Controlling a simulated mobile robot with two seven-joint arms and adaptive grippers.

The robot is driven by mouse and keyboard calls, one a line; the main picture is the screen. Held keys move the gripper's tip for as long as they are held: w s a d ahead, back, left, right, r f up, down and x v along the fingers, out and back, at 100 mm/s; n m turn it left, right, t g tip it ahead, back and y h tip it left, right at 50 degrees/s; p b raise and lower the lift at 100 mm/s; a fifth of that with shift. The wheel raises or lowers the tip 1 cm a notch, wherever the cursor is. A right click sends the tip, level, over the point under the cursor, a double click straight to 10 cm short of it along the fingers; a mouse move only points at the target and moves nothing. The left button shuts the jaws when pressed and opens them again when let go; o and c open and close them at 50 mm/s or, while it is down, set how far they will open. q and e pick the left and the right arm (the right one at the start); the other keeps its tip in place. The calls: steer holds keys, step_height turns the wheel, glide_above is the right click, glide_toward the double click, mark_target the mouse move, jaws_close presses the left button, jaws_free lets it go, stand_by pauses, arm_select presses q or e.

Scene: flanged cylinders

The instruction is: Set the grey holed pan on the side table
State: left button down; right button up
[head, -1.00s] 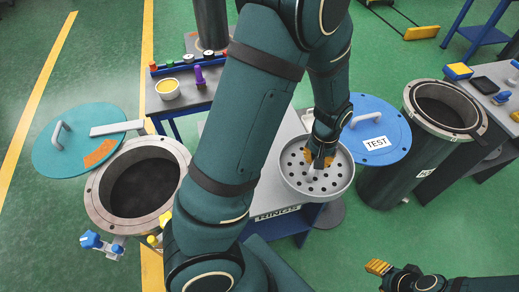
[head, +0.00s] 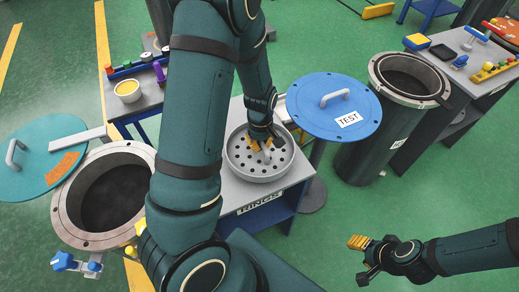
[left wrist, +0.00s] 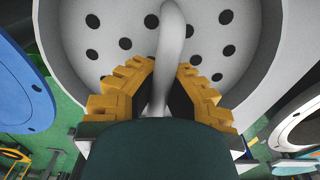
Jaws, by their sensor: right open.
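The grey holed pan (head: 240,168) is a round, shallow dish with dark holes and an upright looped handle. In the head view it is level over the grey top of the table with the RINGS label (head: 299,176). I cannot tell whether its underside touches the top. My left gripper (head: 264,142) reaches down into the pan with its yellow fingers on both sides of the handle. The left wrist view shows the handle (left wrist: 172,25) between the fingers, above the pan floor (left wrist: 110,35). My right gripper (head: 362,256) is open and empty over the floor at lower right.
A blue TEST lid (head: 315,112) sits close to the pan's right. An open flanged cylinder (head: 355,150) stands beyond it. Another open cylinder (head: 72,225) and a teal lid (head: 30,180) are at left.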

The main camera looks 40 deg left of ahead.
arm_select(q)
steer(key=shift+f+b, duration=0.3)
steer(key=shift+f, duration=1.2)
steer(key=shift+f, duration=0.15)
steer(key=c, duration=1.1)
jaws_free()
steer(key=shift+c, duration=0.2)
step_height(320, 180, up, 12)
steer(key=p, duration=0.3)
steer(key=shift+r+p, duration=0.2)
steer(key=shift+p, duration=0.1)
